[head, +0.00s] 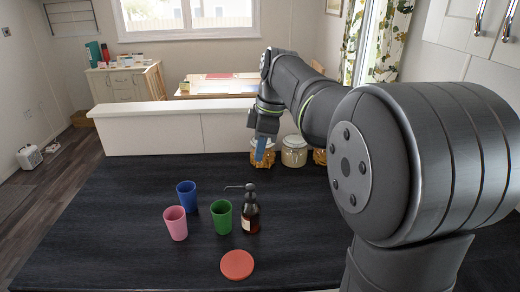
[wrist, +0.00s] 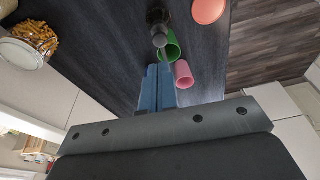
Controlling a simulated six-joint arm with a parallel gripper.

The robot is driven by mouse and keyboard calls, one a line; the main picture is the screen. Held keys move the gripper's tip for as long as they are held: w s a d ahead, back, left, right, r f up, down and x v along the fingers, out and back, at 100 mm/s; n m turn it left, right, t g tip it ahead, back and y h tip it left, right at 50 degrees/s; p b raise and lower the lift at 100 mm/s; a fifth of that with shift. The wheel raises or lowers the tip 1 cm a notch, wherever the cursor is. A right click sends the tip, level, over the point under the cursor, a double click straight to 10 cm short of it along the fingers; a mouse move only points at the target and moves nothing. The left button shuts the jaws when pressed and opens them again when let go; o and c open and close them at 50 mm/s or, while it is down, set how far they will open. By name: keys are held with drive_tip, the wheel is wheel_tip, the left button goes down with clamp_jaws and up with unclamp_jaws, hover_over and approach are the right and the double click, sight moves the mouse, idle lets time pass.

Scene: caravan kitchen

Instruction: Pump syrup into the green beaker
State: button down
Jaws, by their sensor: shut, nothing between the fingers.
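The green beaker (head: 222,217) stands upright on the dark worktop, and it also shows in the wrist view (wrist: 172,50). Just right of it stands the dark brown syrup bottle (head: 250,215) with a black pump head whose spout points left, towards the green beaker. In the wrist view the black pump top (wrist: 158,30) shows close beside the green beaker. My gripper (head: 262,150) is shut and empty, with blue fingers, held up behind the bottle near the jars. The fingers also show in the wrist view (wrist: 157,88), apart from the pump.
A blue beaker (head: 187,195) and a pink beaker (head: 176,223) stand left of the green one. An orange-red disc (head: 237,264) lies in front. Several glass jars, including a pale one (head: 294,151), stand at the back by a low white wall (head: 170,128). The left worktop is clear.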

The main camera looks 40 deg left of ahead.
sight(252, 186)
idle(0.4)
drive_tip(key=shift+s+a+f, duration=0.35)
drive_tip(key=shift+a+f, duration=0.05)
drive_tip(key=shift+f, duration=0.15)
drive_tip(key=shift+s+a+f, duration=0.35)
drive_tip(key=shift+a+f, duration=0.05)
drive_tip(key=shift+f, duration=3.1)
drive_tip(key=shift+f, duration=1)
drive_tip(key=shift+w+d+r, duration=0.1)
drive_tip(key=r, duration=0.1)
drive_tip(key=w+d+r, duration=0.1)
drive_tip(key=r, duration=0.1)
drive_tip(key=shift+w+d, duration=0.1)
drive_tip(key=shift+d, duration=0.1)
